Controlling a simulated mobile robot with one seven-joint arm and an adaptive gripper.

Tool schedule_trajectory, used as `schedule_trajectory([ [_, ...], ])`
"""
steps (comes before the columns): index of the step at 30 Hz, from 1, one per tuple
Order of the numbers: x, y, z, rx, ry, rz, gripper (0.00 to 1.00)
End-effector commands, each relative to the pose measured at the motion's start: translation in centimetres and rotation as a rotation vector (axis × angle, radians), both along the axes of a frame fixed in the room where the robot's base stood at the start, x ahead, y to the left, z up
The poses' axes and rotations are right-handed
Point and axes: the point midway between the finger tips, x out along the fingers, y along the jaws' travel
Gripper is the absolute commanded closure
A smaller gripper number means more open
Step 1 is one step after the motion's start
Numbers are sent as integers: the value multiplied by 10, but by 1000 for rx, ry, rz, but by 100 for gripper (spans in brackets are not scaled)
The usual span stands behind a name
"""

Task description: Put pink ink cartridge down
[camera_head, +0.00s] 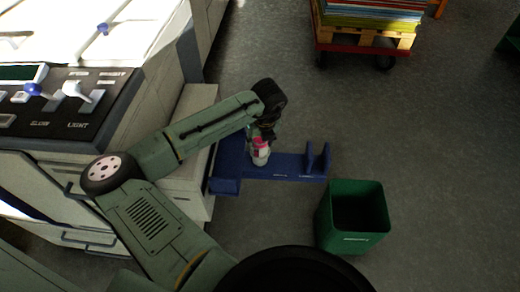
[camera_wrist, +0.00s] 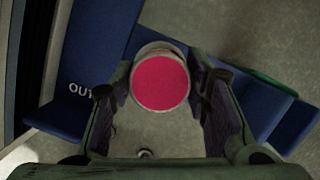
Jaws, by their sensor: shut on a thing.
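The pink ink cartridge (camera_head: 261,151) has a pink top and a pale body. My gripper (camera_head: 262,136) is shut on it, above or at the blue shelf (camera_head: 285,167) beside the machine. In the wrist view the cartridge's round pink end (camera_wrist: 160,82) faces the camera between the two fingers of my gripper (camera_wrist: 162,95). The blue shelf (camera_wrist: 97,42), with partly hidden white lettering starting "OU", lies behind it. I cannot tell whether the cartridge's lower end touches the shelf.
The pale machine with its dark control panel (camera_head: 62,103) stands at the left. An open green bin (camera_head: 350,235) stands on the floor at the shelf's right front. A pallet cart (camera_head: 365,42) with stacked sheets is at the back. Grey floor is clear at the right.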

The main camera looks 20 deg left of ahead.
Motion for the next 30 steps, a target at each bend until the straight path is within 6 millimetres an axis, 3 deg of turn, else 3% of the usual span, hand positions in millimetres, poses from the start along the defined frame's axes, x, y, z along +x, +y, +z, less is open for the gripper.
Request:
schedule_trajectory([
  [9,0,0,0,0,0,0,100],
  [20,1,0,4,0,-2,0,100],
  [23,1,1,16,2,-4,1,100],
  [30,1,0,65,2,-4,0,100],
])
